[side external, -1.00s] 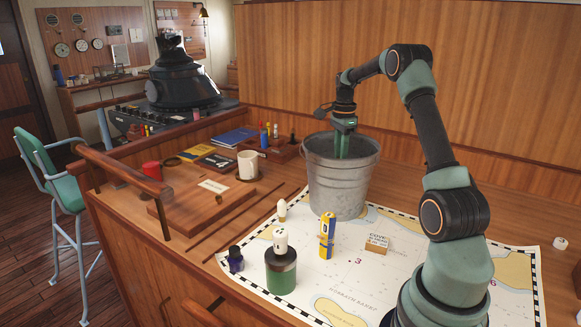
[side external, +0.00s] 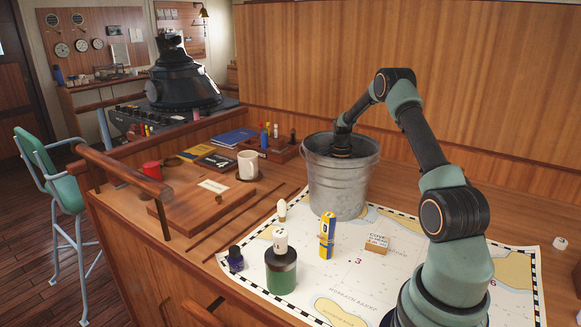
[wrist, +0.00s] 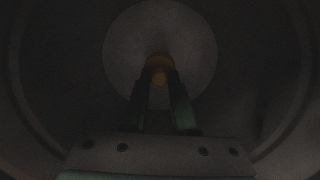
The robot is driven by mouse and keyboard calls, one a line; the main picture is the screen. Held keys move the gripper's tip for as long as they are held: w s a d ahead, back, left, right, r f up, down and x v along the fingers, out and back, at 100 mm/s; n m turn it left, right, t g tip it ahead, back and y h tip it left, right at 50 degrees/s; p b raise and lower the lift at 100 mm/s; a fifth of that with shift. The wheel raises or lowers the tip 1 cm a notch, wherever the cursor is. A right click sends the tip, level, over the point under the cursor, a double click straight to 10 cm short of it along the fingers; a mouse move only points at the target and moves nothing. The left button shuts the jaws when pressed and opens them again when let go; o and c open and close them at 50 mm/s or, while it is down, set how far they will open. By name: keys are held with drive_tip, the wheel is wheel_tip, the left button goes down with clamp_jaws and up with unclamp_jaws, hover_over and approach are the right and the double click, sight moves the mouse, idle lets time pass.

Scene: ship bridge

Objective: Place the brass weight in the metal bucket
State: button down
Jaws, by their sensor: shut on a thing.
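The metal bucket (side external: 338,190) stands upright on the chart at the back of the table. My arm reaches down into it, and its wall hides my gripper in the side view. The wrist view is dark and shows my gripper (wrist: 160,75) inside the bucket, with its fingers pointing at the paler round bottom (wrist: 195,35). The brass weight (wrist: 159,65) shows as a small yellow-brown piece between the fingertips. My gripper is shut on it. I cannot tell whether the weight touches the bottom.
On the chart (side external: 400,290) stand a yellow-and-blue battery (side external: 327,235), a light bulb (side external: 282,210), a green-and-black jar (side external: 281,272) with a white piece on top, a dark ink bottle (side external: 235,259) and a small box (side external: 377,244). A white mug (side external: 247,165) stands left of the bucket.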

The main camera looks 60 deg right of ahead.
drive_tip(key=shift+f, duration=0.1)
drive_tip(key=c, duration=0.7)
unclamp_jaws()
wheel_tip(320, 180, up, 12)
drive_tip(key=shift+r, duration=0.2)
